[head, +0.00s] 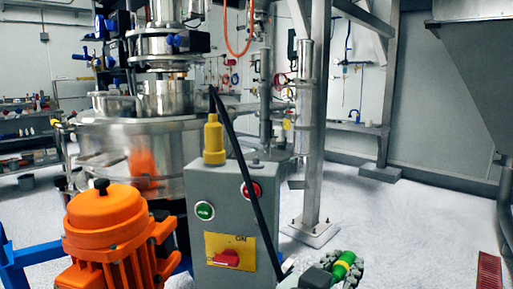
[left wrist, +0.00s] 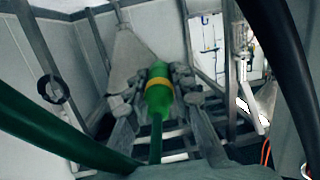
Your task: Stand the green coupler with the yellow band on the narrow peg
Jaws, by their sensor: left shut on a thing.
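The green coupler with the yellow band (head: 344,264) is at the bottom of the head view, right of the grey control box. My left gripper (head: 342,267) is shut on it. In the left wrist view the coupler (left wrist: 158,92) sits between the two grey fingers of the left gripper (left wrist: 159,88), its yellow band toward its upper part. I cannot make out the narrow peg for certain; a small grey stub (head: 255,162) shows on the box top. My right gripper is not in view.
The grey control box (head: 201,247) carries a yellow stepped piece (head: 214,142) on top and buttons in front. An orange motor (head: 107,230) stands at left before a steel sifter (head: 130,137). A black bar (head: 242,168) slants across the box. Open floor lies at right.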

